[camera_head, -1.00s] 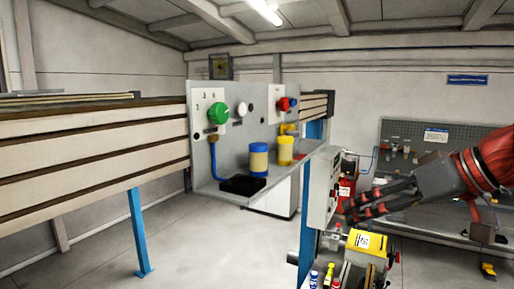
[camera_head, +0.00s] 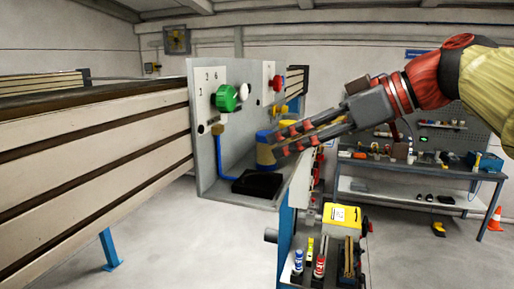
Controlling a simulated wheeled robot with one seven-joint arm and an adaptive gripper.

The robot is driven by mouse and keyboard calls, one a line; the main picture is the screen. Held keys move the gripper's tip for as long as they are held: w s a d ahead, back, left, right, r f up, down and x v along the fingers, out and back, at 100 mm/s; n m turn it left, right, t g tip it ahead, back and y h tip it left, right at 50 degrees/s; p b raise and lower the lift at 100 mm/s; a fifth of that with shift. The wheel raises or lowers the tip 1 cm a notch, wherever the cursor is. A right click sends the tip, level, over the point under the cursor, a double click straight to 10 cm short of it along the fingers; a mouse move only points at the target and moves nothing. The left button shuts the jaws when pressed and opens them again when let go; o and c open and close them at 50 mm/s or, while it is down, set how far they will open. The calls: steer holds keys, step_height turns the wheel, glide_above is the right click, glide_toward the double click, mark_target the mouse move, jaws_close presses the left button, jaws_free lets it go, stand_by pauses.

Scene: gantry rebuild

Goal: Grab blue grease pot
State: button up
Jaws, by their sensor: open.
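The blue grease pot (camera_head: 265,150), with a blue lid and a tan body, stands upright on the shelf of the grey panel box (camera_head: 208,170). My gripper (camera_head: 281,142) is open and reaches in from the right. Its fingertips overlap the pot's right side in the picture. I cannot tell whether they touch the pot or are in front of it.
A green knob (camera_head: 227,98) and a red knob (camera_head: 279,83) are on the panels. Below right, a yellow box (camera_head: 341,219) and small bottles stand on a cart. A workbench (camera_head: 420,172) is behind.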

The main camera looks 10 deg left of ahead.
mark_target(267, 147)
steer(key=p+x, duration=0.2)
steer(key=x, duration=0.3)
steer(key=shift+a, duration=0.1)
steer(key=shift+w+a+f, duration=0.15)
steer(key=shift+a+f, duration=0.2)
steer(key=shift+a, duration=0.1)
steer(key=shift+d, duration=0.1)
steer(key=shift+c, duration=0.9)
steer(key=c, duration=1.1)
steer(key=shift+c, duration=0.3)
